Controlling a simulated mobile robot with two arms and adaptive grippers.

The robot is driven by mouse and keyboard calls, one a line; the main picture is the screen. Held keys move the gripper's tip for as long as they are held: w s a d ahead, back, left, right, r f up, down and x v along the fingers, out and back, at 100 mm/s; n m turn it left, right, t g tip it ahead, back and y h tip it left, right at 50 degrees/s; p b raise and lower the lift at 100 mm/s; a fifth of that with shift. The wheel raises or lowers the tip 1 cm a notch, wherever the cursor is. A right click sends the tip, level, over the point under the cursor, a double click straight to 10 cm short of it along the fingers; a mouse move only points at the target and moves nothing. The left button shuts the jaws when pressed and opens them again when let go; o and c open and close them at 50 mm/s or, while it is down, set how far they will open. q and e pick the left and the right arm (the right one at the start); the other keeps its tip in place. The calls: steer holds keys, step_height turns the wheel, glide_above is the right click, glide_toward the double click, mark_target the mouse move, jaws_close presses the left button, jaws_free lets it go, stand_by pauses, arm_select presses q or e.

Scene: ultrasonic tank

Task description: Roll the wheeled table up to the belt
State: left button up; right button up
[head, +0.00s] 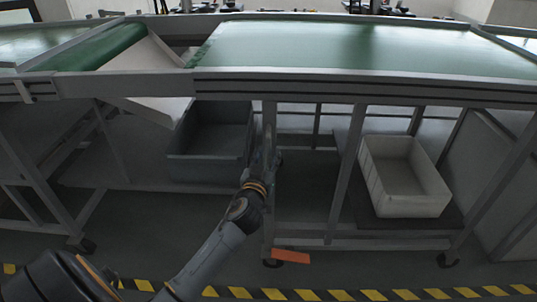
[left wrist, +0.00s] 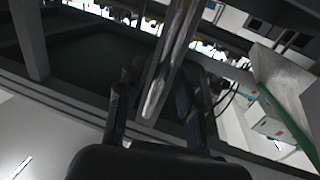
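The wheeled table (head: 360,47) has a green top and a grey metal frame. It stands across the middle and right of the head view, with castors (head: 448,259) on the floor. At its left, a belt with a green roller end (head: 112,45) is separated from it by a gap with a pale sloping plate. My left gripper (head: 267,155) is at the table's front-left leg. In the left wrist view its fingers (left wrist: 158,85) stand apart on either side of a metal post (left wrist: 170,60), with some space showing beside it. My right gripper is not in view.
A grey bin (head: 210,158) and a white bin (head: 405,185) sit below the table tops. An orange piece (head: 290,256) is beside the castor at the gripped side's leg. Yellow-black floor tape (head: 340,295) runs along the front.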

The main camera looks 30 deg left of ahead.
arm_select(q)
steer(key=shift+w+a, duration=0.2)
steer(key=shift+w, duration=0.35)
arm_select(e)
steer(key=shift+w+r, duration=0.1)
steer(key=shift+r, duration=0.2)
arm_select(q)
jaws_close()
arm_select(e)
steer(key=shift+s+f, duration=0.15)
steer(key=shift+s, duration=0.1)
arm_select(q)
steer(key=shift+a, duration=0.1)
